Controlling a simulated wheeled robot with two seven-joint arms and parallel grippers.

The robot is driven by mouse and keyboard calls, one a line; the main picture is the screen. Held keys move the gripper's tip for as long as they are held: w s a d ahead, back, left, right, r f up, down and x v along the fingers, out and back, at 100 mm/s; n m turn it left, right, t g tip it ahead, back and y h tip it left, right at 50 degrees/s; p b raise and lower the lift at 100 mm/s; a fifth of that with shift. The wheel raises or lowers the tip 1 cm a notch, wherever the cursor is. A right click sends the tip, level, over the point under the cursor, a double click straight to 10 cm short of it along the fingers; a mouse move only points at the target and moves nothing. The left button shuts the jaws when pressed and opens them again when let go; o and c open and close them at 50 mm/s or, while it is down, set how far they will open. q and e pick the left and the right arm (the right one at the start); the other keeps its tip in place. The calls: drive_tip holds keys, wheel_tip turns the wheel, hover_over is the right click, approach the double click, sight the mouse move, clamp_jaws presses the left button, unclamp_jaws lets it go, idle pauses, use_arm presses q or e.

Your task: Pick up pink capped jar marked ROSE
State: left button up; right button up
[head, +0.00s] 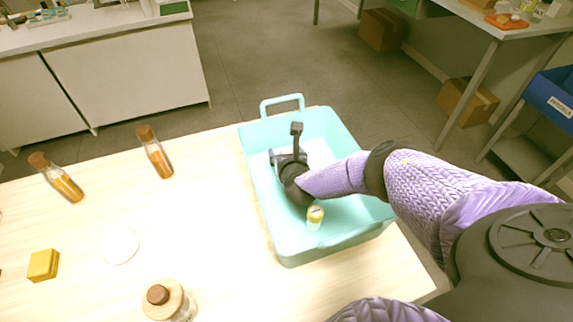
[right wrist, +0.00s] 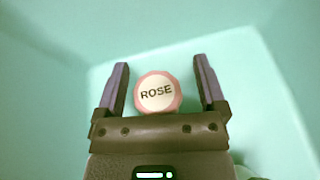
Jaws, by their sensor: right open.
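The pink capped jar marked ROSE (right wrist: 158,93) shows in the right wrist view, seen from above with its white label facing the camera. It stands inside the turquoise bin (head: 287,245). My right gripper (right wrist: 161,66) is open, with one finger on each side of the cap and visible gaps to it. In the head view my right gripper (head: 288,158) reaches down into the bin and hides the ROSE jar. My left gripper is in no view.
A yellow capped jar (head: 315,217) stands in the bin near its front wall. On the table are two corked bottles (head: 157,156) (head: 63,182), a yellow block (head: 43,265), a white disc (head: 121,247) and a brown-knobbed jar (head: 168,300). The bin walls and handle (head: 282,103) surround my right gripper.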

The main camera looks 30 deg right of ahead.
drive_tip(key=shift+r, duration=0.15)
drive_tip(key=shift+c, duration=0.3)
clamp_jaws()
wheel_tip(320, 180, up, 10)
drive_tip(key=p, duration=0.6)
drive_tip(key=shift+p, duration=0.3)
